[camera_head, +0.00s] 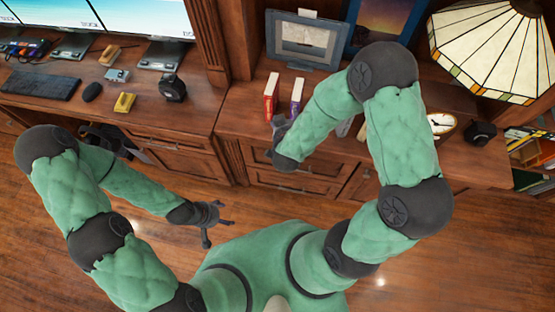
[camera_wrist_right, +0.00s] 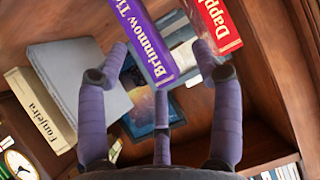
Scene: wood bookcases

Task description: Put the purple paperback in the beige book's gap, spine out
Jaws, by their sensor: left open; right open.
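The purple paperback (camera_head: 297,95) stands upright on the wooden counter, next to a red book (camera_head: 271,95). In the right wrist view the purple paperback (camera_wrist_right: 138,42) lies between the spread fingers of my right gripper (camera_wrist_right: 162,60), with its lettered spine showing. My right gripper is open at the counter's front edge, and I cannot tell whether it touches the book. The beige book (camera_wrist_right: 40,112) is beside a grey book (camera_wrist_right: 82,78) in the wrist view; my arm hides it in the head view. No gap beside it is clearly visible. My left gripper (camera_head: 208,218) is open and empty over the floor.
A picture frame (camera_head: 302,40) stands behind the books. A stained-glass lamp (camera_head: 490,50), a clock (camera_head: 440,124) and a black round object (camera_head: 481,133) are to the right. The desk at left holds a keyboard (camera_head: 40,85) and a mouse (camera_head: 91,92).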

